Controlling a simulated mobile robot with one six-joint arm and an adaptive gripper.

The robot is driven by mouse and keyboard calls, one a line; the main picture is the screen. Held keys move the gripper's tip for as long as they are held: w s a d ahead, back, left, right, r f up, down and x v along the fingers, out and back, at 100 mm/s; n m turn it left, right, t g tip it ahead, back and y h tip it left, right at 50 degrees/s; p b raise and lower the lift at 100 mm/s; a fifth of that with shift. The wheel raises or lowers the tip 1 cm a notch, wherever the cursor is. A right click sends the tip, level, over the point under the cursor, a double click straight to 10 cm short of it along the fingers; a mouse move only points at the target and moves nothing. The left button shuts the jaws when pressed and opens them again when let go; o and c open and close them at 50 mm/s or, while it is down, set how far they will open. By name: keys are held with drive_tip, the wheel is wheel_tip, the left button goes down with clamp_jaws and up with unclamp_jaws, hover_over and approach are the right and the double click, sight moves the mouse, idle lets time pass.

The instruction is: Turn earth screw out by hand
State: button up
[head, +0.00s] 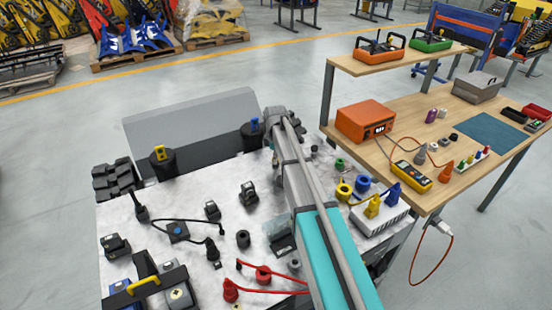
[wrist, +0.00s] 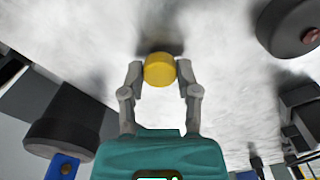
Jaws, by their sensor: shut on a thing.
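A yellow round knob, seemingly the earth screw (wrist: 159,70), shows in the wrist view between the two grey fingers of my gripper (wrist: 160,82). The fingers are shut on its sides. A dark shadow lies on the pale speckled surface just beyond it. Whether the knob is still seated in that surface cannot be told. In the head view my arm covers the gripper and the knob.
Black posts with a yellow top (head: 159,153) and a blue top (head: 254,125) stand at the back of the pale carrier top (head: 195,185). Loose black parts and red cables (head: 262,274) lie in front. A wooden workbench (head: 400,110) with an orange box (head: 366,120) stands right.

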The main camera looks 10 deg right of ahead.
drive_tip(key=o, duration=0.9)
drive_tip(key=m, duration=0.5)
drive_tip(key=shift+m, duration=0.4)
drive_tip(key=m, duration=0.4)
drive_tip(key=shift+m, duration=1)
drive_tip(key=m, duration=0.4)
drive_tip(key=shift+m, duration=1.9)
